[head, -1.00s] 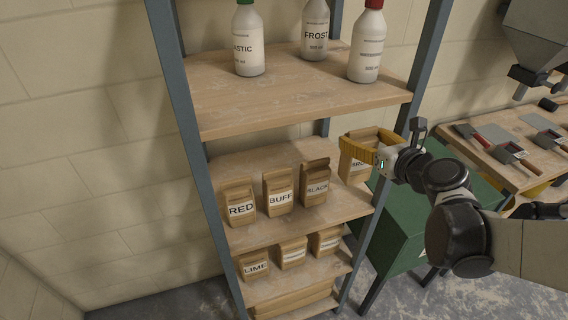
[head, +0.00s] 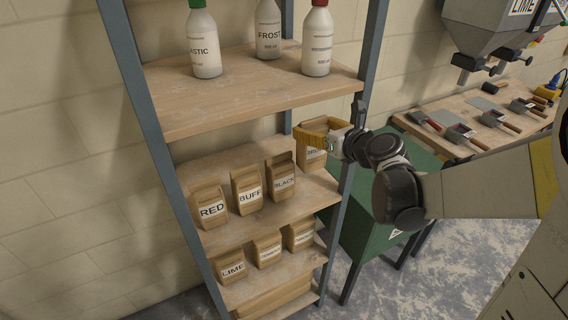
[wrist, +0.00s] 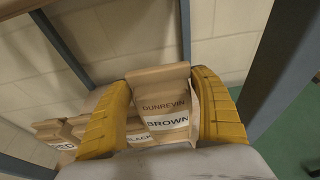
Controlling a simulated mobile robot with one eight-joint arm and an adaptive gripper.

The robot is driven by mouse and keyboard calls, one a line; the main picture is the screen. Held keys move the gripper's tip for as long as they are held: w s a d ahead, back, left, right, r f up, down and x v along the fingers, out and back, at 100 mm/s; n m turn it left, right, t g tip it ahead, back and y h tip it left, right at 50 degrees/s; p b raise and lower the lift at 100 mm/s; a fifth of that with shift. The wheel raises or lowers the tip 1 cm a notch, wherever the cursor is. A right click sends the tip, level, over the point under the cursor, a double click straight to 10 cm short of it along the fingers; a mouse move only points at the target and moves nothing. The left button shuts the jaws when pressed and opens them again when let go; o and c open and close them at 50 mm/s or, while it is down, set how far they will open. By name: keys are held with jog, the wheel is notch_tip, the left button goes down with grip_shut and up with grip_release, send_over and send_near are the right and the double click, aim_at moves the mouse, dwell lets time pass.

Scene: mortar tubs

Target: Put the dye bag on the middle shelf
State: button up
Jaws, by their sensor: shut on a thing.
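The dye bag is a brown paper bag labelled BROWN (wrist: 165,112), held between the yellow fingers of my gripper (wrist: 165,115) in the wrist view. In the head view my gripper (head: 322,138) is shut on the bag (head: 313,158) at the right end of the middle shelf (head: 245,220). The bag looks upright, beside the BLACK bag (head: 282,177). The BUFF bag (head: 246,190) and the RED bag (head: 208,206) stand further left on that shelf. I cannot tell whether the held bag's base touches the shelf; its lower part is partly hidden.
The upper shelf (head: 250,95) holds several bottles just above my gripper. A blue-grey rack post (head: 352,130) stands close to my wrist. Bags including LIME (head: 232,266) sit on the lower shelf. A green cabinet (head: 375,225) and a tool bench (head: 480,120) stand to the right.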

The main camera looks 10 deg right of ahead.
aim_at(317, 157)
notch_tip(317, 157, down, 9)
jog(key=b, duration=0.4)
jog(key=shift+f, duration=0.1)
jog(key=o, duration=1.4)
jog(key=shift+o, duration=0.2)
